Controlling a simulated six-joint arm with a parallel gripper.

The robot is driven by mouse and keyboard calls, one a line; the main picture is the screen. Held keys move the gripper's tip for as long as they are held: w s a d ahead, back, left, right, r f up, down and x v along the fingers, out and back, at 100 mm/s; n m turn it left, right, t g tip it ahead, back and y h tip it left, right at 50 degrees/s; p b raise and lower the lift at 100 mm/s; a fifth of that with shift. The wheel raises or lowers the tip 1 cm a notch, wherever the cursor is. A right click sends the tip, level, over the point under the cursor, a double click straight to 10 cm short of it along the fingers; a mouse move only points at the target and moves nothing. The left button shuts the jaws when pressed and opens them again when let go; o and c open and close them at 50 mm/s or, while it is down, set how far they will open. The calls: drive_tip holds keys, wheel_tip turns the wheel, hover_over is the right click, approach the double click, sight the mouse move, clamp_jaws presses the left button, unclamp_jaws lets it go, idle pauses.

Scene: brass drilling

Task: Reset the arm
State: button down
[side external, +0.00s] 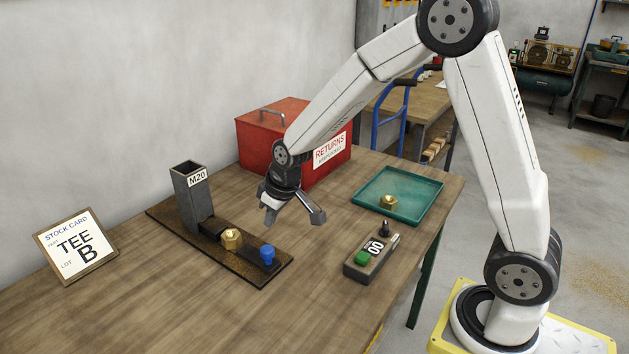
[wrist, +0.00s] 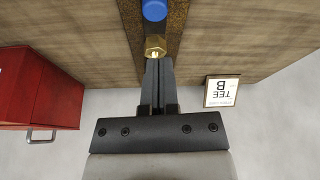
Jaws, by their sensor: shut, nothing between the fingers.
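My gripper (side external: 271,216) is above the table, over the back side of the dark fixture plate (side external: 262,279). Its fingers point down and are shut with nothing between them. In the wrist view the closed fingers (wrist: 158,66) overlap the lower edge of a brass fitting in the picture. That brass fitting (side external: 232,239) sits on the fixture, between the M20 upright chute (side external: 190,205) and a blue knob (side external: 267,252). The fitting (wrist: 155,45) and knob (wrist: 154,9) also show in the wrist view. My gripper appears apart from the fitting.
A red RETURNS box (side external: 265,135) stands behind my gripper. A green tray (side external: 425,187) holds another brass fitting (side external: 388,202). A small box (side external: 355,272) has a green button and a display reading 00. A stock card (side external: 76,245) stands at left. The front tabletop is clear.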

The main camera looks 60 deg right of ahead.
drive_tip(key=s+m+g, duration=0.1)
drive_tip(key=s, duration=1.6)
drive_tip(key=shift+m+h, duration=0.3)
